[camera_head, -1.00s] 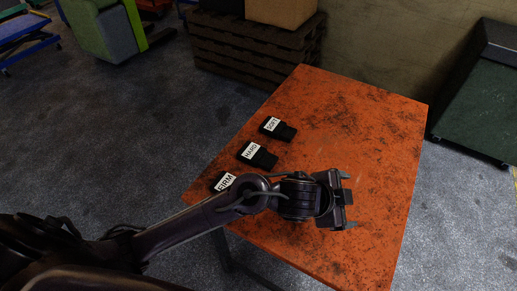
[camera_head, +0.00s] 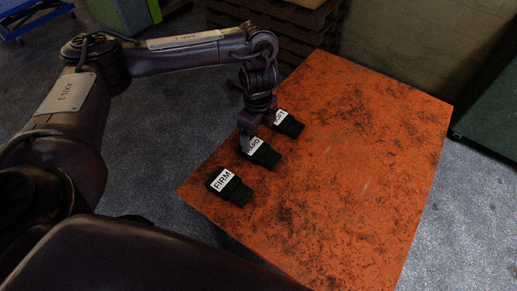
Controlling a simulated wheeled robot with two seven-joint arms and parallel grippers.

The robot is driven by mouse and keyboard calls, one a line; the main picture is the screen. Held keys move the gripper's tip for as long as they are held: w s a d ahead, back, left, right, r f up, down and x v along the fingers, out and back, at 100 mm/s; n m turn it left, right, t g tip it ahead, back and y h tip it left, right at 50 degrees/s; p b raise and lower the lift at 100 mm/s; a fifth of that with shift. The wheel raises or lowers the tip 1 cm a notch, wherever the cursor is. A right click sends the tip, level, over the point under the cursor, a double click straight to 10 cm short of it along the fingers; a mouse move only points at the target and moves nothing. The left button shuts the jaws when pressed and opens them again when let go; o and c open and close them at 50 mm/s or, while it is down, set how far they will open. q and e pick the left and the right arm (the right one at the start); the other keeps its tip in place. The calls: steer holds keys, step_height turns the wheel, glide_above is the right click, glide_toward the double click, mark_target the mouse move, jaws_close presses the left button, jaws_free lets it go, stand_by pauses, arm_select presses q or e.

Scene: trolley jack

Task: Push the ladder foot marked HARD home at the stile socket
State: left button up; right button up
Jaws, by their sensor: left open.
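The ladder foot marked HARD (camera_head: 266,157) is a black block with a white label. It lies on the orange table (camera_head: 370,165) between two similar feet. The foot marked FIRM (camera_head: 232,187) is nearer and to its left. The foot marked SOFT (camera_head: 291,124) is farther and to its right, partly hidden by my gripper. My left gripper (camera_head: 256,138) points down over the HARD foot with its jaws open; one finger shows at the label's left end. Whether it touches the foot I cannot tell. I see no stile socket. My right gripper is not in view.
The right and near parts of the scuffed orange tabletop are bare. Dark stacked pallets (camera_head: 305,22) stand behind the table by a wall. A dark green object (camera_head: 492,105) stands on the floor at the right.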

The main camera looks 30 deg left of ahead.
mark_target(257, 148)
arm_select(q)
step_height(257, 148, down, 2)
steer(key=shift+s+f, duration=0.15)
steer(key=f, duration=0.1)
steer(key=f+b, duration=0.1)
steer(key=f, duration=0.1)
steer(key=shift+s+d+f, duration=0.1)
steer(key=shift+s+f, duration=0.15)
steer(key=shift+s, duration=0.05)
steer(key=shift+f+b, duration=0.3)
steer(key=shift+f, duration=0.15)
steer(key=shift+w, duration=0.1)
steer(key=c, duration=1.1)
steer(key=shift+r, duration=0.1)
steer(key=shift+c, duration=0.2)
